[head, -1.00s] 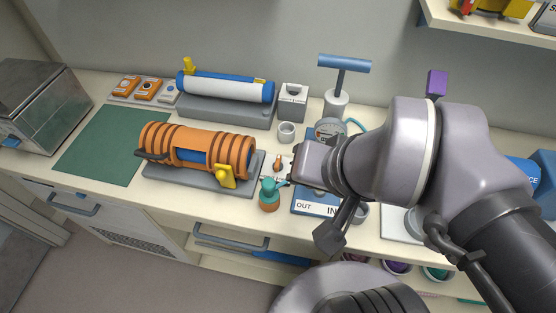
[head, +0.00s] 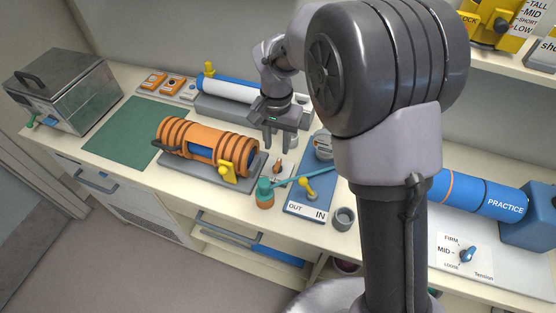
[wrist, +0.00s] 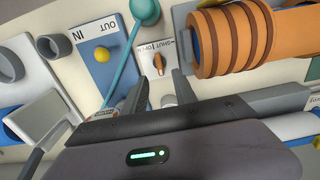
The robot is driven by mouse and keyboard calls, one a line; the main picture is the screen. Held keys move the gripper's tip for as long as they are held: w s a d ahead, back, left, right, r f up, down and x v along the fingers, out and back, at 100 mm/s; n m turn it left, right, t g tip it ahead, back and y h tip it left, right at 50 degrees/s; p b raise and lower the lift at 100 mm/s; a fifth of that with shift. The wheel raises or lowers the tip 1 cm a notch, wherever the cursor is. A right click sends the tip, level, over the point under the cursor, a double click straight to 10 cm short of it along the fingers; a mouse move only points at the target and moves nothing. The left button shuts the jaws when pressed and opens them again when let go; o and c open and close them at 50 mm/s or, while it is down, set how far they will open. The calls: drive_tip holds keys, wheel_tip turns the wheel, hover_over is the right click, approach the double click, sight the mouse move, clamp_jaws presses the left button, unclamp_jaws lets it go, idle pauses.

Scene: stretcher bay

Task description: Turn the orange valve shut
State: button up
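The orange valve (head: 277,168) is a small knob on a pale plate on the worktop, just right of the orange banded cylinder. In the wrist view the orange valve (wrist: 158,64) shows between the fingers' directions, on a plate (wrist: 146,58) with lettering like SHUT and OPEN, upside down. The knob's long side runs roughly up and down in that view. My gripper (head: 280,141) hangs above and behind the valve, fingers pointing down. In the wrist view my gripper (wrist: 159,88) has its two fingers well apart with nothing between them, short of the knob.
The orange cylinder (head: 213,140) on its grey base stands close left. A teal-topped post (head: 264,191) with a long teal bar (head: 304,176) is close in front. The blue IN/OUT board (head: 308,206) with a yellow lever lies to the right. A grey cup (head: 343,218) stands near the edge.

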sight(277, 163)
wheel_tip(277, 163, down, 8)
drive_tip(key=shift+f+b, duration=0.1)
drive_tip(key=shift+b, duration=0.9)
clamp_jaws()
